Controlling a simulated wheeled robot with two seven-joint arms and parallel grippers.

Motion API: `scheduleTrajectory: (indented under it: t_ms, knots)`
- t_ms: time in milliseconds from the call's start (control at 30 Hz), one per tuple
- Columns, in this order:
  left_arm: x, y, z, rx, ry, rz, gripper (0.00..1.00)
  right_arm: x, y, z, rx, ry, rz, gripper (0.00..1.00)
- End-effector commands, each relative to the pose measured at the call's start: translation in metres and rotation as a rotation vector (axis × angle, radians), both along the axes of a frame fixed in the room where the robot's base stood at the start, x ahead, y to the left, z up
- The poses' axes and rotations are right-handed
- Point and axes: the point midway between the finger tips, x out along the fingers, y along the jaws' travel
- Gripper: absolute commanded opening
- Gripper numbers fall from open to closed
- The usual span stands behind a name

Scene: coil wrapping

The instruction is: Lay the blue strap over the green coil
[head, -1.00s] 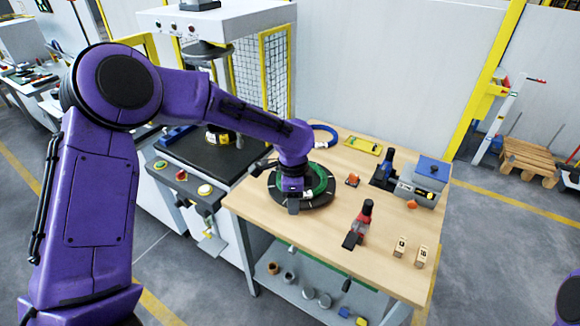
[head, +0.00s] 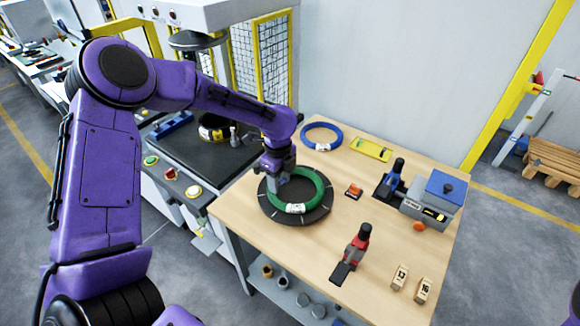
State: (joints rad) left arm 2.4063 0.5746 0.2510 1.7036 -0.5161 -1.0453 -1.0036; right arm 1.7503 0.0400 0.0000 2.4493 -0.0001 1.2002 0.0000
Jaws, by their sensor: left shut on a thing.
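The green coil (head: 319,193) is a ring with a white label at its front. It lies on a round black disc (head: 272,212) on the wooden table. My left gripper (head: 283,180) reaches down at the coil's back left side and is shut on it; the fingertips are partly hidden. A blue ring (head: 337,131) with a white label lies flat behind the disc; I cannot tell whether it is the blue strap. No loose blue strap shows clearly. My right gripper is out of view.
A grey and blue machine (head: 432,197) is at right, a yellow tray (head: 371,148) at back. A press with a black bed (head: 185,152) adjoins at left.

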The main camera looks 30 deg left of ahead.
Motion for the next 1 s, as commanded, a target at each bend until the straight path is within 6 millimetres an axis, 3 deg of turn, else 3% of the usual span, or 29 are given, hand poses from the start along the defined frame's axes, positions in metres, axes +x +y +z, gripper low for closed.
scheduleTrajectory:
  t_ms: [333, 500, 700, 1000]
  knots:
    - [0.001, -0.001, 0.0, 0.0, 0.0, -0.001, 0.16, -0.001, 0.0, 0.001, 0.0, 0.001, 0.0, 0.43]
    - [0.0, 0.004, 0.004, 0.002, 0.0, 0.001, 0.16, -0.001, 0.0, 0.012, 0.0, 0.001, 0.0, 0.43]
    - [0.0, 0.004, -0.028, 0.001, 0.0, 0.0, 0.16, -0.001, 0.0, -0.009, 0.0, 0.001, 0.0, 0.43]
    - [0.0, 0.004, -0.055, 0.001, -0.001, 0.001, 0.16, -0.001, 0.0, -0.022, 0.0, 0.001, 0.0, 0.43]
